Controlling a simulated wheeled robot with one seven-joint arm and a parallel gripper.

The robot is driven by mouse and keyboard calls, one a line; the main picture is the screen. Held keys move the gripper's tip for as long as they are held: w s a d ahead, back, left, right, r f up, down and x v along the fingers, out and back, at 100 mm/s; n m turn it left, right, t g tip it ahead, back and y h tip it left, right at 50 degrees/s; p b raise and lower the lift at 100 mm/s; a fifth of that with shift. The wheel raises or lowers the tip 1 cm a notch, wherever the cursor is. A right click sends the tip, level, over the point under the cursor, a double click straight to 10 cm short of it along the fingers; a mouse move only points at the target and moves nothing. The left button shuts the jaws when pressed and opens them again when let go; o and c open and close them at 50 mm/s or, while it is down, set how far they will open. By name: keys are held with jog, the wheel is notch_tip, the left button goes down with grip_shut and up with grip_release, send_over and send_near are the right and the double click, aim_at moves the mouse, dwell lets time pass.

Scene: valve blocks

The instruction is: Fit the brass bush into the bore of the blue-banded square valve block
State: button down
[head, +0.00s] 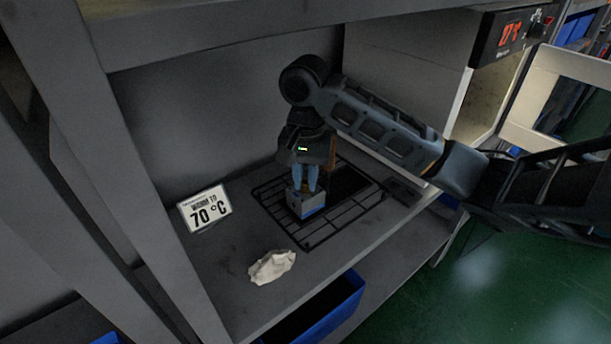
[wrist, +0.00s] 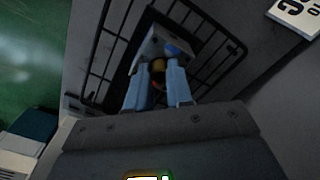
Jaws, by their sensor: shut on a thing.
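The blue-banded square valve block (head: 306,202) sits on a black wire rack (head: 316,242) on the shelf. It also shows in the wrist view (wrist: 150,47), with part of its blue band at the side. My gripper (head: 306,188) points down over the block. In the wrist view its two blue fingers (wrist: 159,72) are shut on the brass bush (wrist: 158,66), at the block's top. The fingers hide most of the bush, and I cannot tell whether it has entered the bore.
A sign reading 70 °C (head: 206,208) stands at the left of the rack. A crumpled white cloth (head: 271,267) lies in front. A grey oven-like box (head: 408,70) with a red display stands at the right. A blue bin (head: 335,310) sits below the shelf edge.

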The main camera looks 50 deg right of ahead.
jog(key=c, duration=0.9)
grip_release()
jog(key=shift+r+p, duration=0.75)
jog(key=shift+r, duration=3.15)
